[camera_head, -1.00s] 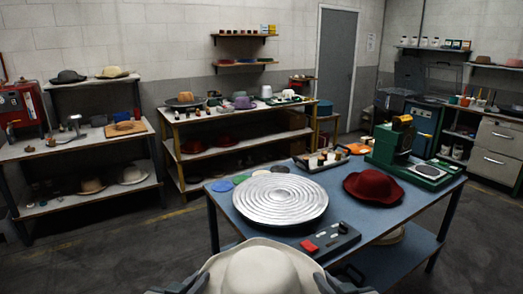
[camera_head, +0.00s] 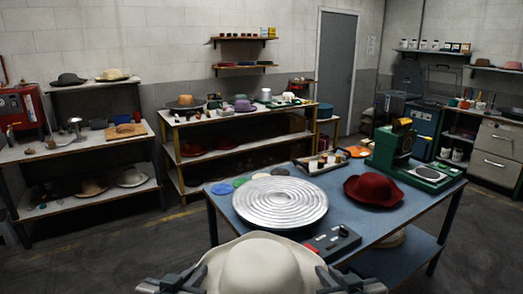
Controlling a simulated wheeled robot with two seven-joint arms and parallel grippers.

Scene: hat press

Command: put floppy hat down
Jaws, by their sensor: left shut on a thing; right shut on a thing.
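A cream floppy hat (camera_head: 258,267) is at the bottom centre, close to me, its near brim cut off by the picture's lower edge. My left gripper (camera_head: 190,276) is shut on its left brim and my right gripper (camera_head: 326,276) is shut on its right brim. The fingertips are partly hidden at the brim. The hat is held crown up, in front of the blue table (camera_head: 395,226) and overlapping its near edge in the picture. The round ridged metal plate (camera_head: 279,203) on the table lies just beyond the hat.
A dark red hat (camera_head: 373,189) and a green machine (camera_head: 397,155) stand at the table's right. A tray of small items (camera_head: 321,163) is behind. Shelves line the walls.

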